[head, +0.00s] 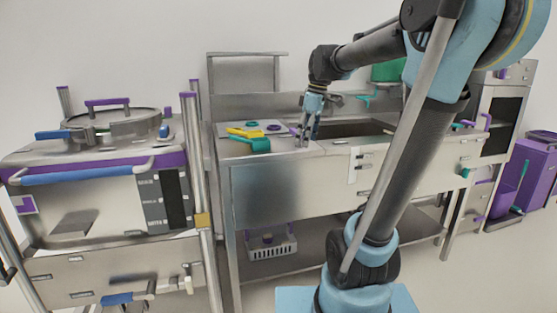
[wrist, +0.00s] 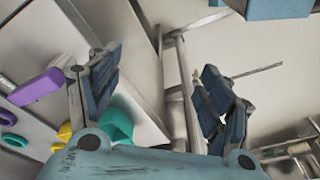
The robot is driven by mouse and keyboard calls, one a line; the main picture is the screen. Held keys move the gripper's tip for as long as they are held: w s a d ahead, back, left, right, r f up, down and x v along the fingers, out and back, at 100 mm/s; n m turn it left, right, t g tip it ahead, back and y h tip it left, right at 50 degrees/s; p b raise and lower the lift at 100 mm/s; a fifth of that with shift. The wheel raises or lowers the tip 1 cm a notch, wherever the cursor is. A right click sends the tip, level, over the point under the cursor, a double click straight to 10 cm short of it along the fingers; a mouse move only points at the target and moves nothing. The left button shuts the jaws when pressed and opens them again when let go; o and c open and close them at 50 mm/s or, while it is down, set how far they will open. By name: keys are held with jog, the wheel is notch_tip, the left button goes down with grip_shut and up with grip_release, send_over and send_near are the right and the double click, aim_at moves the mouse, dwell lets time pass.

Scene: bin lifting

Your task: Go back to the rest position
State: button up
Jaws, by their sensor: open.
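My gripper (head: 308,134) hangs pointing down over the front edge of the steel sink counter (head: 232,150) in the head view. In the wrist view my gripper (wrist: 160,95) has its two dark blue fingers spread wide apart, with nothing between them. The counter's edge and the floor show behind the fingers. My arm reaches up from the base at the lower right and bends over to the counter.
A teal item (head: 254,144), a yellow item (head: 244,132) and a purple item (wrist: 38,87) lie on the counter, left of my gripper. A steel cooker (head: 95,205) stands at left. A white basket (head: 272,246) sits on the lower shelf. Purple bins (head: 525,175) stand far right.

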jog(key=s+d+f+m, duration=0.3)
jog(key=s+f+m, duration=0.1)
jog(key=s+f, duration=0.3)
jog(key=s+d+f+m+t+h, duration=0.1)
jog(key=s+d+f+m, duration=0.2)
jog(key=s+f+m, duration=0.2)
jog(key=s+d+f+m+h, duration=0.1)
jog(key=s+d+f+m, duration=0.2)
jog(key=s+f, duration=0.5)
notch_tip(320, 180, down, 3)
jog(key=shift+s+d+r+m+t, duration=0.15)
jog(key=shift+s+m+t, duration=0.25)
jog(key=shift+m, duration=0.4)
jog(key=shift+w, duration=0.1)
jog(key=shift+w+d+f, duration=0.1)
jog(key=shift+w+f, duration=0.15)
jog(key=shift+w, duration=0.15)
